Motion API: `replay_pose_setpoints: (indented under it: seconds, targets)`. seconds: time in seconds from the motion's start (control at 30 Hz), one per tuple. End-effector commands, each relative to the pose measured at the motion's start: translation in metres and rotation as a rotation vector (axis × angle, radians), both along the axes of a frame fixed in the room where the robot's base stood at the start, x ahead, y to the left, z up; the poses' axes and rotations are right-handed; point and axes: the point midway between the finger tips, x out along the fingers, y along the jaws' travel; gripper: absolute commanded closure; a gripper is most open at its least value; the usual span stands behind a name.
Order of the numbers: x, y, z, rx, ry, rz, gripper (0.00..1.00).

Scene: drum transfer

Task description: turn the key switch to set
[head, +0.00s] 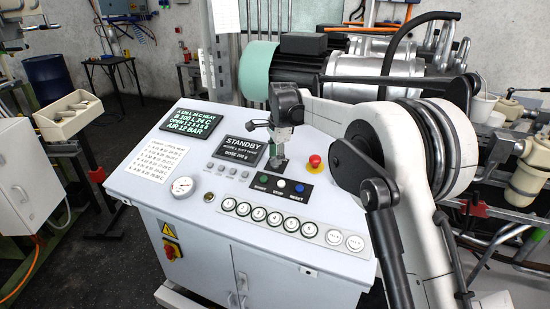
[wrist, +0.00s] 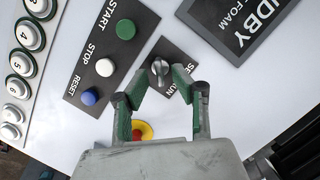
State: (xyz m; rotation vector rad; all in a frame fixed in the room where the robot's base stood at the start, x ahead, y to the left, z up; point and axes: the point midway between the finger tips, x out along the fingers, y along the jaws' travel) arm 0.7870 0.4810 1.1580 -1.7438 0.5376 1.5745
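The key switch (wrist: 159,68) is a small metal key on a dark plate in the wrist view. The plate's lettering is partly covered, with "SE" and "UN" readable. My gripper (wrist: 162,76) has its two green-padded fingertips on either side of the key, with a visible gap between them. I cannot tell whether either fingertip touches it. In the head view my gripper (head: 279,151) points down over the console, just above the switch plate (head: 273,166), and hides most of the key.
The console (head: 150,205) carries a red emergency stop (head: 315,161) right of my gripper. START, STOP and RESET buttons (head: 280,184) lie in front. A STANDBY display (head: 240,150) is to the left. Numbered round buttons (head: 275,218) line the front.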

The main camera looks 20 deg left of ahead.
Motion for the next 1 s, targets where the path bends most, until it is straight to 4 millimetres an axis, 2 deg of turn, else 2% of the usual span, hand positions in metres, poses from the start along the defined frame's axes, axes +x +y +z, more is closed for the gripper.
replay_pose_setpoints:
  seconds: [0.2,0.5,0.57,0.7,1.0]
  targets:
    - [0.003,0.003,-0.016,0.0,0.0,0.0,0.75]
    - [0.003,0.003,-0.019,0.0,0.0,0.0,0.75]
    - [0.003,0.003,-0.019,0.0,0.0,0.0,0.8]
    - [0.003,0.003,-0.019,0.0,0.0,0.0,0.99]
    - [0.003,0.003,-0.019,-0.002,0.0,0.005,1.0]
